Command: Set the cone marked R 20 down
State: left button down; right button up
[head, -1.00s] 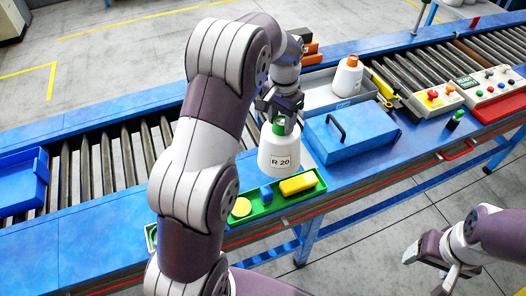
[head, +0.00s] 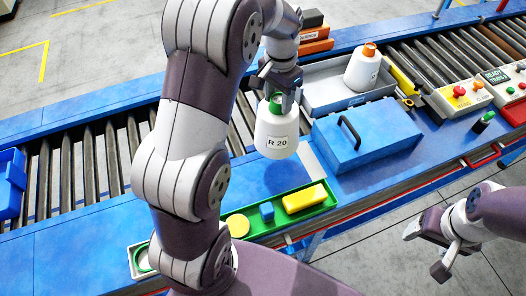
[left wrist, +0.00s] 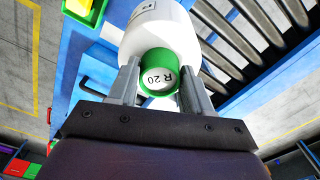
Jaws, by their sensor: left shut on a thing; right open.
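The white cone marked R 20 (head: 277,140) has a green top and hangs roughly upright in my left gripper (head: 277,98). In the left wrist view the two fingers of my left gripper (left wrist: 158,85) are shut on either side of the green top (left wrist: 159,72), whose end also reads R 20. The cone's base seems a little above the blue bench top (head: 270,178), behind the green tray; I cannot tell the exact gap. My right gripper (head: 428,250) is open and empty at the lower right, off the bench.
The green tray (head: 290,222) holds a yellow block, a blue block and a round yellow piece. A blue lidded box (head: 365,138) stands just right of the cone. Behind it a grey tray (head: 325,97) holds an orange-topped white cone (head: 363,68). Rollers (head: 100,160) run behind.

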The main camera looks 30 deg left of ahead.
aim_at(271, 118)
pick_arm(q)
jog(key=s+f+b, duration=0.2)
jog(key=s, duration=0.1)
jog(key=shift+s+a+f+b, duration=0.1)
jog(key=shift+s+f+b, duration=0.2)
jog(key=shift+f, duration=0.1)
jog(key=s+f+p, duration=0.2)
jog(key=s+f, duration=0.2)
jog(key=f, duration=0.1)
jog(key=shift+f+p, duration=0.3)
jog(key=shift+f, duration=0.1)
pick_arm(e)
jog(key=shift+w+f, duration=0.1)
jog(key=shift+f, duration=0.65)
pick_arm(q)
jog(key=shift+f, duration=0.1)
jog(key=shift+c, duration=2.4)
grip_release()
